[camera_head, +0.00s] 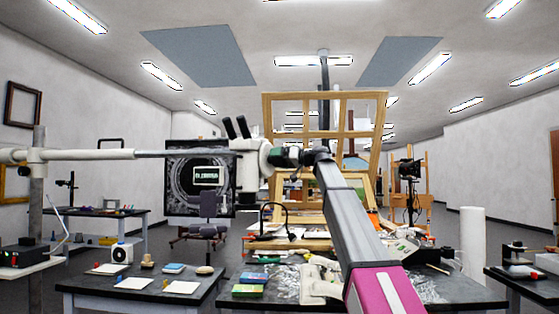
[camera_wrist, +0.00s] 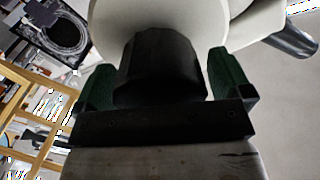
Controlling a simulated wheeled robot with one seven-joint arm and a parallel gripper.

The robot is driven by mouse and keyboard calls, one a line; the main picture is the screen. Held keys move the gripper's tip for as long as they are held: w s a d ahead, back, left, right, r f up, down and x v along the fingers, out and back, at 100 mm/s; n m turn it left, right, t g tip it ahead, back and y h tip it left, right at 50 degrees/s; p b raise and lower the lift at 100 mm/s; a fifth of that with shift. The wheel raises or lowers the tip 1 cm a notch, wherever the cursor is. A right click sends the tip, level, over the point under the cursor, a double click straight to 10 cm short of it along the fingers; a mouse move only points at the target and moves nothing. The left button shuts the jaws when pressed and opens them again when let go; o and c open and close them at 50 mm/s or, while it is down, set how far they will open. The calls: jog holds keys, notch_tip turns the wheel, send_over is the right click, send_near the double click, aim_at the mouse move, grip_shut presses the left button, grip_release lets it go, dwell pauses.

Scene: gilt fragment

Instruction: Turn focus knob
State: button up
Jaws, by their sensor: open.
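The microscope (camera_head: 250,150) is a white head with black eyepieces, carried on a long horizontal boom (camera_head: 100,154). Its focus knob (camera_wrist: 160,75) is a dark ridged cylinder standing out from the white housing (camera_wrist: 215,18) in the wrist view. My gripper (camera_wrist: 160,60) has its two green-padded fingers on opposite sides of the knob, one left and one right. The jaws are open around it; whether either pad touches it cannot be told. In the head view my gripper (camera_head: 284,157) is small and dark at the microscope's right side, and the knob is hard to make out there.
A dark panel (camera_head: 180,205) with a ring pattern and a small lit display stands behind the microscope. A wooden easel frame (camera_head: 268,120) rises behind my arm.

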jog(key=shift+c, duration=0.3)
jog(key=c, duration=0.9)
jog(key=shift+o, duration=0.2)
jog(key=shift+w+f+m, duration=0.1)
jog(key=shift+f+m, duration=0.05)
jog(key=shift+m, duration=2.75)
jog(key=o, duration=0.9)
